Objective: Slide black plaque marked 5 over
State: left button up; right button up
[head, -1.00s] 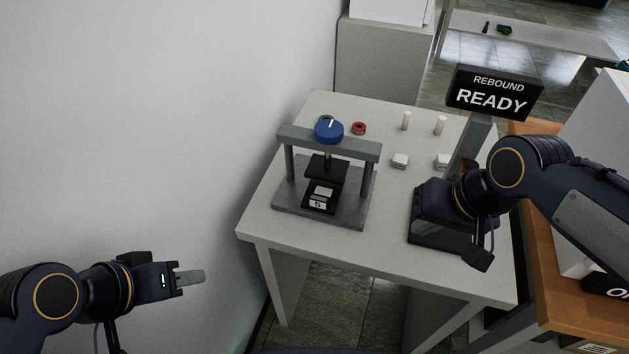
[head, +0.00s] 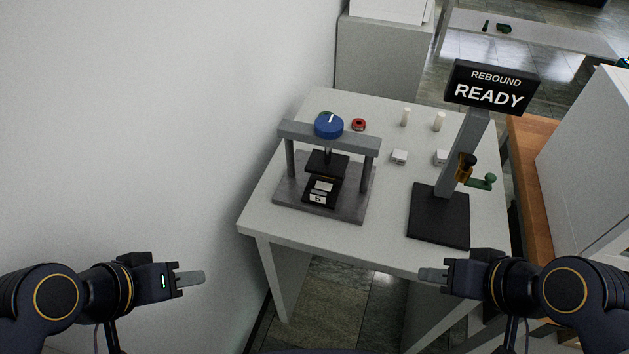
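The black plaque marked 5 (head: 319,192) lies on the grey base of a small press (head: 297,196), under its dark pressing plate (head: 327,163). A pale patch shows on the plaque behind the white label with the 5. The press has a grey top bar and a blue knob (head: 328,126). My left gripper (head: 203,278) is at the lower left, off the table, well apart from the press. My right gripper (head: 421,275) is in front of the table's front edge, at the right, away from the press. Both grippers appear side-on, so their finger gaps are hidden.
On the white table (head: 392,222) a rebound tester (head: 440,213) stands at the right with a READY sign (head: 492,88). A wall borders the left. The table's middle is clear.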

aim_at(324, 183)
jog(key=k, duration=0.6)
jog(key=u, duration=1.5)
jog(key=l+u, duration=0.1)
jog(key=l, duration=0.5)
jog(key=k+l, duration=0.15)
jog(key=l, duration=0.45)
jog(key=i+u, duration=0.05)
